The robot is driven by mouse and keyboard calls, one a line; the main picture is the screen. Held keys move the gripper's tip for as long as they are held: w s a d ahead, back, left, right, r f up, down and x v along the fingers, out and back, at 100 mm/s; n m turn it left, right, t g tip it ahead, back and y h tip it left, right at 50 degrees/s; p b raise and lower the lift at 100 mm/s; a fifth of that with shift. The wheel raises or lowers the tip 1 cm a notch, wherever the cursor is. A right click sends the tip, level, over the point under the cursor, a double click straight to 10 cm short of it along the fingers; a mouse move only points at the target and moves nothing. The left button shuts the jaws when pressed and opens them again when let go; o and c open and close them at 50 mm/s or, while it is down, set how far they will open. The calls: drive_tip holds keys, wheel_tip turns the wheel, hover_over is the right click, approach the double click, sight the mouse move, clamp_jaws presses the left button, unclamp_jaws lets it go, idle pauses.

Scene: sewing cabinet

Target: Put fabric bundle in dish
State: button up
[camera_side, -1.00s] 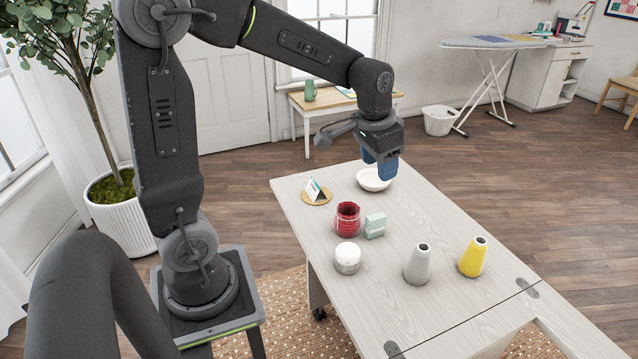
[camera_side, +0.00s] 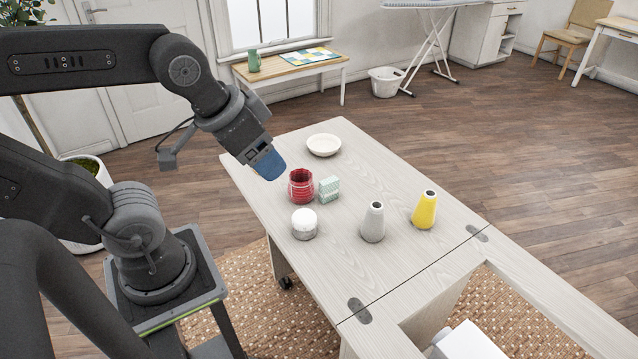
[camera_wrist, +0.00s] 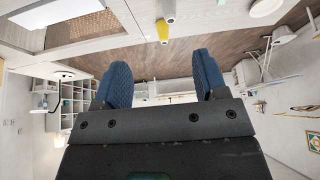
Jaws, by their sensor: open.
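The fabric bundle (camera_side: 328,189), a small pale green and white patterned block, sits on the table next to a red jar. The dish (camera_side: 323,145), white, round and shallow, stands near the table's far end and looks empty. My gripper (camera_side: 268,163) is above the table's left edge, left of the dish and of the bundle, tilted down to the right. In the wrist view its blue fingers (camera_wrist: 160,72) are wide apart with nothing between them.
The red jar (camera_side: 301,186) touches or nearly touches the bundle's left side. The table (camera_side: 375,165) is clear between dish and cones.

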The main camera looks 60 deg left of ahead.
drive_tip(key=n+g+y, duration=0.5)
drive_tip(key=n+g, duration=0.1)
drive_tip(key=n, duration=1.2)
hover_over(329, 180)
drive_tip(key=d, duration=0.5)
wheel_tip(329, 180, down, 16)
drive_tip(key=shift+h, duration=0.3)
drive_tip(key=x, duration=1.3)
drive_tip(key=shift+w+d+f, duration=0.1)
drive_tip(key=shift+w+f, duration=0.1)
drive_tip(key=shift+f, duration=0.2)
drive_tip(key=shift+c, duration=0.4)
